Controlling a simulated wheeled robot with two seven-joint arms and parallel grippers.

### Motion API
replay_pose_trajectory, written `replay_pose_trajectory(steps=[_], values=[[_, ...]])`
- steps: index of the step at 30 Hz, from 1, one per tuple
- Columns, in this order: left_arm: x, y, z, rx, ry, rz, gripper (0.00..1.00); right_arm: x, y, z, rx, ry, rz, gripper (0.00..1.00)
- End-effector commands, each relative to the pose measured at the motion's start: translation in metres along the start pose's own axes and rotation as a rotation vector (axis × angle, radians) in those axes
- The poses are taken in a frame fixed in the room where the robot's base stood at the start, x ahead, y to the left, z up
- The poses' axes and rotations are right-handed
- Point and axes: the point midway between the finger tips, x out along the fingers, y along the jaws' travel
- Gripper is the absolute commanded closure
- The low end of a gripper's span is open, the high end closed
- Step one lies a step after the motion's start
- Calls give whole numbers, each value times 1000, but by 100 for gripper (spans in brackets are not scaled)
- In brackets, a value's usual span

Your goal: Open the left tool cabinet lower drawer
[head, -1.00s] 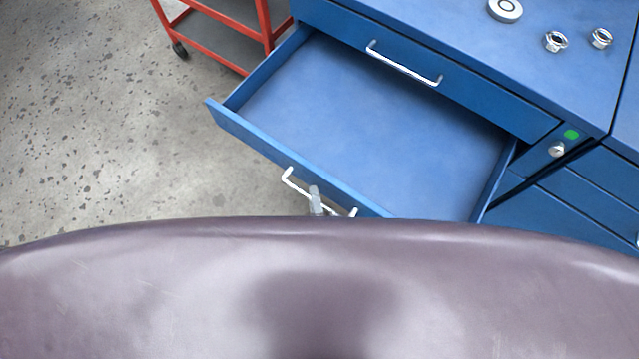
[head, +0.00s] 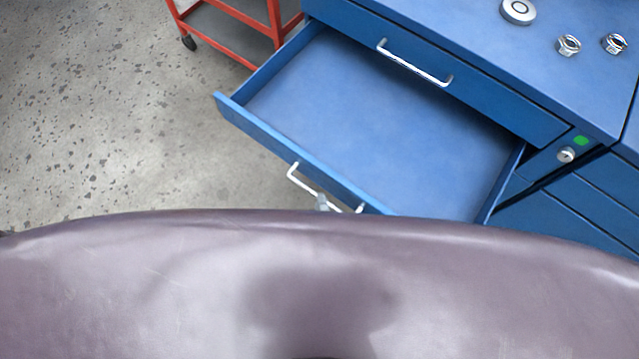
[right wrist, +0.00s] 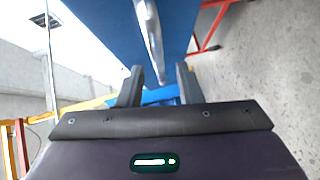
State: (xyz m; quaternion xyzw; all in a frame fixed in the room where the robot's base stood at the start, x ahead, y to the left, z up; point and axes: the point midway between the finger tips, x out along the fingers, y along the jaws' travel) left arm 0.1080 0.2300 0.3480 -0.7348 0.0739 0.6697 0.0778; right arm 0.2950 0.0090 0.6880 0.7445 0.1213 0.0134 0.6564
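The lower drawer (head: 380,120) of the blue tool cabinet is pulled far out and is empty in the head view. Its white handle (head: 305,185) is on the front panel, partly hidden by my own body. In the right wrist view the two dark fingers of my right gripper (right wrist: 160,86) are spread apart. The handle bar (right wrist: 152,40) lies ahead of and between them, with gaps at its sides. My left gripper is not in view.
The shut upper drawer has its own handle (head: 414,63). A round grey-white part (head: 518,11) and two metal fittings (head: 568,45) sit on the cabinet top. A red cart (head: 235,30) stands behind the drawer. The speckled floor (head: 110,120) at left is clear.

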Motion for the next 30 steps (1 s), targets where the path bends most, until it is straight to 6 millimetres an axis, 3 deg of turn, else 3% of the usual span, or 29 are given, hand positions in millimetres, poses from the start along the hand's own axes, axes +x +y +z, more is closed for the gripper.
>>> replay_pose_trajectory(steps=[3,9,30], values=[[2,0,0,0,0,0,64,-22,-1,0,1,1,-4,67],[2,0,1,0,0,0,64,-42,-1,0,0,0,-1,67],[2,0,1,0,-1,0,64,-43,-6,3,9,0,-14,67]])
